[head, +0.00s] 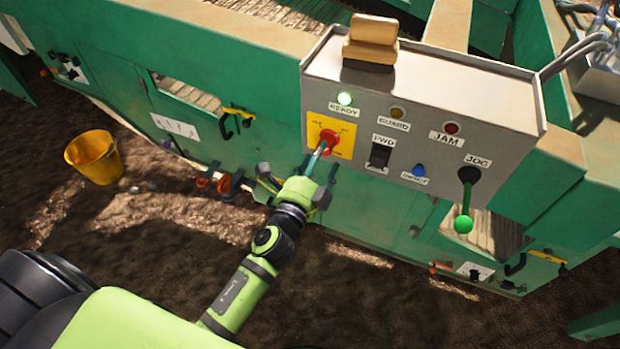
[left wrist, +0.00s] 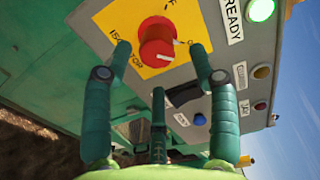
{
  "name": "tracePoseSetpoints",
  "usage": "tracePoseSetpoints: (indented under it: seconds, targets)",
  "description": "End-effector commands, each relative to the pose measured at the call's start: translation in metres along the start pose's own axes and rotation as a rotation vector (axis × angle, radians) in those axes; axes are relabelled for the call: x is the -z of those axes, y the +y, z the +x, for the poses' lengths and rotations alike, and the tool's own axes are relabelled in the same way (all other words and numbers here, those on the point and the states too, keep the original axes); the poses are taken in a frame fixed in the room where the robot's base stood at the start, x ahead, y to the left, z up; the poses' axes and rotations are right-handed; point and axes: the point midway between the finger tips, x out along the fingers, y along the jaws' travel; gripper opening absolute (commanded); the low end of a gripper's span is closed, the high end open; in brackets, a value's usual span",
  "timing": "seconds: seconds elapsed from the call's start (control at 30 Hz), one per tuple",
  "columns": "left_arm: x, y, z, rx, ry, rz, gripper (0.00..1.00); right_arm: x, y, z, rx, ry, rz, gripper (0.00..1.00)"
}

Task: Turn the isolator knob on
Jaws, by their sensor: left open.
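The red isolator knob (head: 328,143) sits on a yellow plate (head: 318,126) at the left of the grey control panel's front. In the left wrist view the knob (left wrist: 157,42) is large and close, with a white mark on its right side. My left gripper (head: 318,166) is in front of the knob and partly covers its lower part. In the left wrist view its open green fingers (left wrist: 160,50) stand left, right and below the knob. I cannot tell whether any finger touches it. My right gripper is not in view.
A yellow bucket (head: 94,157) stands on the soil at left.

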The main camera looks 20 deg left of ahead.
Motion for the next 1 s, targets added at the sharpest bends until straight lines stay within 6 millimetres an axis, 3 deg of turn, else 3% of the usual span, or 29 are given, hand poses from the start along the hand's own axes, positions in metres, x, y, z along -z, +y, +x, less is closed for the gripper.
tracePoseSetpoints:
  seconds: [0.2, 0.4, 1.0]
  targets:
    - [0.001, 0.0, -0.045, -0.002, 0.0, -0.002, 0.59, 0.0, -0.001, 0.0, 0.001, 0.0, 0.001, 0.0]
    - [0.002, -0.001, -0.068, 0.001, 0.002, -0.001, 0.59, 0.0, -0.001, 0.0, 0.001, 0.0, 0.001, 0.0]
    - [0.002, -0.001, -0.074, 0.003, 0.003, 0.001, 0.59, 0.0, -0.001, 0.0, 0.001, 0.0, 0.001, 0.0]
